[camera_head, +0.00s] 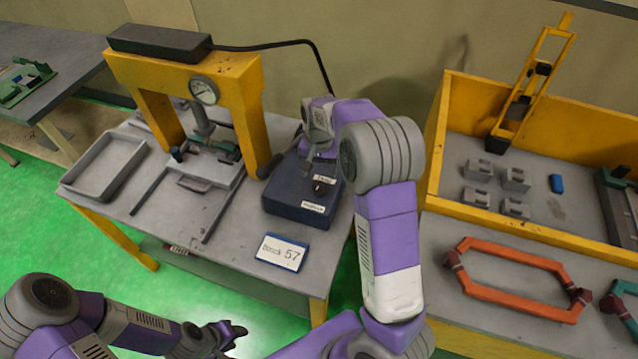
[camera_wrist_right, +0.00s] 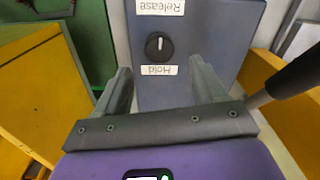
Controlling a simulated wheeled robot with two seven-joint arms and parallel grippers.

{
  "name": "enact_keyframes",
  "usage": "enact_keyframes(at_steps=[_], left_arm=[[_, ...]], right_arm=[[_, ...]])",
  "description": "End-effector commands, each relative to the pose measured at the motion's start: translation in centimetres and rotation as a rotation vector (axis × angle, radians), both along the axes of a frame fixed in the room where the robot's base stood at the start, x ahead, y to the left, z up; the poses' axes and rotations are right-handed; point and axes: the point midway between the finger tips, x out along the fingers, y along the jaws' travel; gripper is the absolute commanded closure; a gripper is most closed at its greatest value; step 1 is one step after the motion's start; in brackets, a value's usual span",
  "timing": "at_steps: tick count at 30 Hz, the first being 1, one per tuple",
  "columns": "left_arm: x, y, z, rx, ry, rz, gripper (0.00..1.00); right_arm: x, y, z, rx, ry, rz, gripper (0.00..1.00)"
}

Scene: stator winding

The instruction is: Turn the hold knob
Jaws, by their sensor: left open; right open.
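The hold knob (camera_wrist_right: 158,46) is a small black dial with a white mark on the face of a dark blue control box (camera_head: 284,198). In the right wrist view the knob lies between an upside-down "Release" label (camera_wrist_right: 160,7) and an upside-down "Hold" label (camera_wrist_right: 159,70); its white mark appears to point towards "Release". My right gripper (camera_wrist_right: 162,83) is open and empty, its fingers apart, with the knob ahead between them and not gripped. In the head view my right arm partly covers the box. My left gripper (camera_head: 238,332) is open and empty, low, away from the box.
A black lever handle (camera_wrist_right: 292,72) is right of my right gripper in the wrist view. A grey tray (camera_head: 105,165) and a "57" card (camera_head: 282,252) lie on the bench. A yellow-walled workstation (camera_head: 530,235) stands at right.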

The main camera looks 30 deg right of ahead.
Motion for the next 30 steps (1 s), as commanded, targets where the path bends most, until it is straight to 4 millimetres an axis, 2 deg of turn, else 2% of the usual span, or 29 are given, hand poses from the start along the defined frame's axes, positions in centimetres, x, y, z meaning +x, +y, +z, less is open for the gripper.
enact_keyframes(at_steps=[3, 10, 15, 22, 30], left_arm=[[0.0, 0.0, -0.4, 0.0, 0.0, 0.0, 0.57], [0.0, 0.0, -0.8, 0.0, 0.0, 0.0, 0.57], [0.0, 0.0, -0.9, 0.0, 0.0, 0.0, 0.57], [0.0, 0.0, -0.9, 0.0, 0.0, 0.0, 0.57], [0.0, 0.0, -0.9, 0.0, 0.0, 0.0, 0.57]], right_arm=[[-0.1, 0.0, -2.3, 0.0, 0.005, 0.0, 0.29], [-0.1, 0.0, -5.4, -0.001, 0.004, 0.003, 0.29], [-0.1, 0.0, -6.2, 0.0, 0.002, 0.003, 0.29], [-0.1, 0.0, -6.2, 0.0, 0.001, 0.004, 0.29], [0.0, 0.0, -6.2, 0.0, 0.001, 0.004, 0.71]])
